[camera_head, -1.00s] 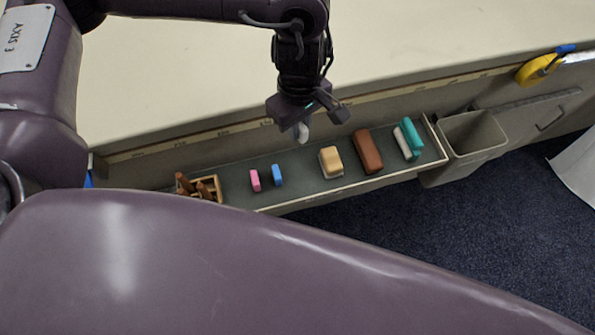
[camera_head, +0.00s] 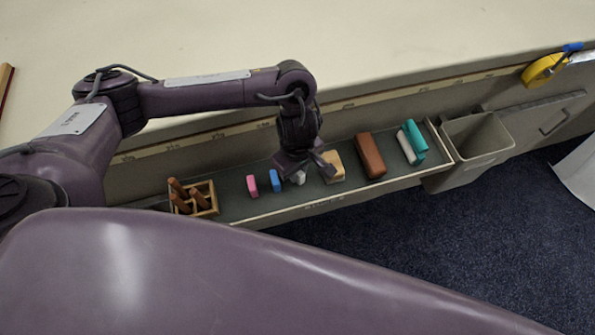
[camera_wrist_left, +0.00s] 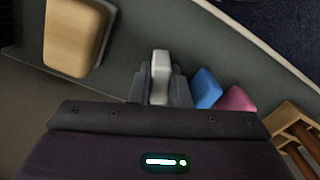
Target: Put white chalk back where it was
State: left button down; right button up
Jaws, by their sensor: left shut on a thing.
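The white chalk (camera_head: 299,178) is between the fingers of my left gripper (camera_head: 300,171), low over the grey tray (camera_head: 232,205). In the left wrist view the white chalk (camera_wrist_left: 160,68) stands out between the two fingers of the gripper (camera_wrist_left: 160,88). It sits between the blue chalk (camera_head: 274,180) and the tan wooden block (camera_head: 335,166). The pink chalk (camera_head: 252,185) is left of the blue one. I cannot tell whether the white chalk touches the tray floor. My right gripper is not in view.
A wooden holder (camera_head: 208,189) with brown sticks stands at the tray's left end. A brown block (camera_head: 371,155), a white piece (camera_head: 405,147) and a teal piece (camera_head: 415,140) lie to the right. A grey bin (camera_head: 478,137) hangs past the tray's right end.

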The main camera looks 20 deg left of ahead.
pick_arm(q)
jog(key=shift+f, duration=0.2)
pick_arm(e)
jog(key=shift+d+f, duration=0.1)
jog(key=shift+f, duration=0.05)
pick_arm(q)
jog(key=shift+f, duration=0.15)
jog(key=c, duration=1.4)
grip_release()
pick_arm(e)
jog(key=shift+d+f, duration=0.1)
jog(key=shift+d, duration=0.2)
pick_arm(q)
jog(key=shift+o, duration=0.2)
jog(key=shift+r, duration=0.4)
notch_tip(320, 180, up, 10)
jog(key=p, duration=0.3)
jog(key=shift+r, duration=0.85)
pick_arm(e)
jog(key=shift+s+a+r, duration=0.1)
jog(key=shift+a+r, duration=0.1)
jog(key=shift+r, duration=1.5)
